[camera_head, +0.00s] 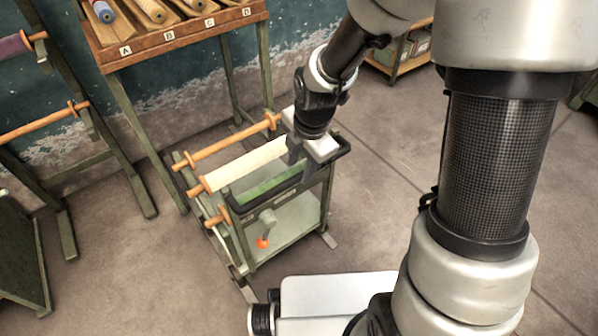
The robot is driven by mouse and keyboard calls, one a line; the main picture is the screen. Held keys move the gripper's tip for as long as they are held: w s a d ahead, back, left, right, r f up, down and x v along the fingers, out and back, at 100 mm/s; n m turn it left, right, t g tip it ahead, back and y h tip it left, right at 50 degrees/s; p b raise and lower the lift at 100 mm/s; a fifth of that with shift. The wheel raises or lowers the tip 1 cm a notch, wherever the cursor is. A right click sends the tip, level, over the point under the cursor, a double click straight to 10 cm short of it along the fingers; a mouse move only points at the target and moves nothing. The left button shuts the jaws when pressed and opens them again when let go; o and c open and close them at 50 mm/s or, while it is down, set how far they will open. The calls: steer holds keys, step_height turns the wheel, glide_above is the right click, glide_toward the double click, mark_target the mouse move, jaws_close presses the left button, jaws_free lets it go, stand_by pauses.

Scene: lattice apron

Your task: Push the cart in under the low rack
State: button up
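The cart (285,226) is a green frame with a dark rail along its near top edge, a green upper tray and a pale lower shelf. It stands in front of the rack (172,42), to its lower right in the picture. The rack has a wooden slotted top marked A to D on green legs, with open floor between the legs. My gripper (304,158) points down at the right part of the cart's top, by the dark rail. A finger shows inside the rail; whether the fingers close on the rail is hidden.
Wooden rods and a cream roll (247,163) lie along the cart's far left side; their support is partly hidden. A green stand with rods (42,122) is at the left. A low shelf (398,66) stands behind my arm.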

mark_target(298, 176)
steer(key=shift+w+a+f+b, duration=0.1)
steer(key=shift+w+f+b, duration=0.05)
steer(key=shift+f, duration=0.65)
steer(key=shift+w+a+f+b, duration=0.1)
steer(key=shift+f+b, duration=0.05)
steer(key=shift+f, duration=0.65)
jaws_close()
